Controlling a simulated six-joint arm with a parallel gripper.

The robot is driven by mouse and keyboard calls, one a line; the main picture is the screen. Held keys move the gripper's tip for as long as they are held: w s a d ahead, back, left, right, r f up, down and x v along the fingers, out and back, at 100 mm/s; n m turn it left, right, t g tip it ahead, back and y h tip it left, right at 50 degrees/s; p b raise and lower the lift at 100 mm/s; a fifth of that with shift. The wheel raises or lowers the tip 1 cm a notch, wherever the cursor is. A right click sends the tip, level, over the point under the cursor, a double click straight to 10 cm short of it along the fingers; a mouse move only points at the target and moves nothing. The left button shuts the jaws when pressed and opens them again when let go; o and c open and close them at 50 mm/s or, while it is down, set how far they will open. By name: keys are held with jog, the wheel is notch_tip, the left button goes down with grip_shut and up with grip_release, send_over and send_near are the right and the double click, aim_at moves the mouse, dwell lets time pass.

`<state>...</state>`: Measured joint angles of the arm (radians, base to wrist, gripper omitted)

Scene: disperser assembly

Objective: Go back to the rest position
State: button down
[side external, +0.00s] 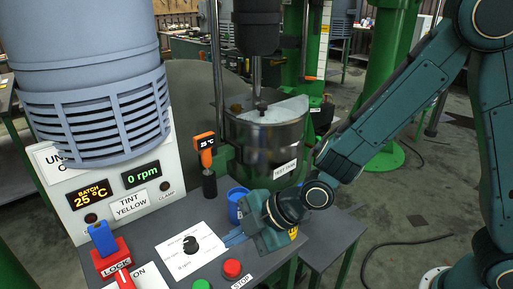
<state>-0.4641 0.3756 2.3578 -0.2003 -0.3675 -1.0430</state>
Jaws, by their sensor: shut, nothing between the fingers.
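My gripper (228,240) reaches in from the right, low over the grey control table. Its blue-grey fingers are shut and empty, just right of the white dial panel with the black knob (190,245). The fingertips appear close to the panel's right edge; I cannot tell whether they touch it. A blue cup (236,204) stands just behind the gripper, partly hidden by it. The metal vessel (262,145) stands farther back under the mixer shaft.
The red stop button (232,268) and green button (202,285) are in front of the gripper. An orange thermometer (206,150) stands upright left of the vessel. A blue-and-red lock (104,240) and the display panel are at left. Open floor lies right of the table.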

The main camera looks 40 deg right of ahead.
dwell(0.3)
jog(key=s+d+r+m+h, duration=0.2)
jog(key=s+d+r+m, duration=0.4)
jog(key=d+r, duration=0.3)
jog(key=s+d+r+m+h, duration=0.3)
jog(key=s+d+r+m, duration=0.25)
jog(key=d, duration=0.55)
jog(key=s+d+r+m, duration=0.1)
jog(key=s+d+m, duration=0.1)
jog(key=s+m, duration=0.1)
jog(key=s+d+r+m+g+h, duration=0.1)
jog(key=s+d+m, duration=0.1)
jog(key=s, duration=0.4)
jog(key=shift+d+r+m, duration=0.15)
jog(key=shift+d+m, duration=0.15)
jog(key=shift+m, duration=0.15)
jog(key=shift+w, duration=0.1)
dwell(0.4)
